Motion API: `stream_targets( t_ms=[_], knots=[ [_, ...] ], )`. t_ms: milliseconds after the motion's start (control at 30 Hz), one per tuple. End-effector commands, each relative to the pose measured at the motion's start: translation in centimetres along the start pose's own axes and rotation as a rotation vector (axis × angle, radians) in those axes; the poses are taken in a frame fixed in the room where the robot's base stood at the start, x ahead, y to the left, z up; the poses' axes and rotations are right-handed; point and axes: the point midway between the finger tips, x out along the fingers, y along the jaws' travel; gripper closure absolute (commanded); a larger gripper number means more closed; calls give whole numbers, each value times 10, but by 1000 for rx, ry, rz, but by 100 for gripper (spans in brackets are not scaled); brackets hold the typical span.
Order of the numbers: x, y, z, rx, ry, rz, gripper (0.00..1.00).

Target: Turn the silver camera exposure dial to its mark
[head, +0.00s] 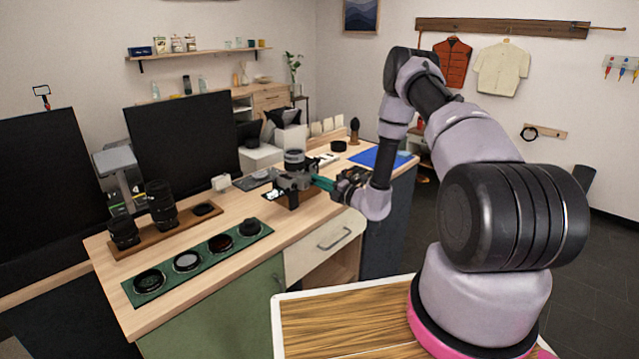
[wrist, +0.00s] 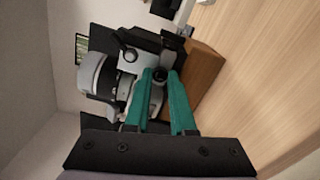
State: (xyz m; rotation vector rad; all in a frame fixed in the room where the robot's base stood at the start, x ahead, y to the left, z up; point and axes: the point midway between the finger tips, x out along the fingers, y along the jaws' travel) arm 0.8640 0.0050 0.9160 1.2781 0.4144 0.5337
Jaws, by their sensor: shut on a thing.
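The silver and black camera (head: 288,182) stands on a small wooden block near the table's middle. In the wrist view its pale body (wrist: 131,66) and large round lens (wrist: 97,80) show sideways. My gripper (head: 318,181) reaches it from the right with teal fingers. In the wrist view my gripper (wrist: 161,76) has its fingertips close together at the camera's side, around a small dark round part, the exposure dial (wrist: 160,74). The fingers are shut on it. The fingers cover part of the dial, and its mark cannot be made out.
A green tray (head: 165,285) with several round filters lies at the table's front. A wooden stand (head: 180,232) holds dark lenses at left. Dark monitors (head: 183,140) stand behind. A blue mat (head: 372,157) lies at right. Bare wood (head: 120,255) shows around the trays.

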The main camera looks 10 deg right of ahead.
Motion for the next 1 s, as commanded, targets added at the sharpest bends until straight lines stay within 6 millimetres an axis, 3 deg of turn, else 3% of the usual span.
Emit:
stream_targets(
  t_ms=[500, 1000],
  knots=[
    [-1, -1, 1, -337, -1, -3, 100],
    [-1, -2, 1, -400, -1, -3, 100]
  ],
)
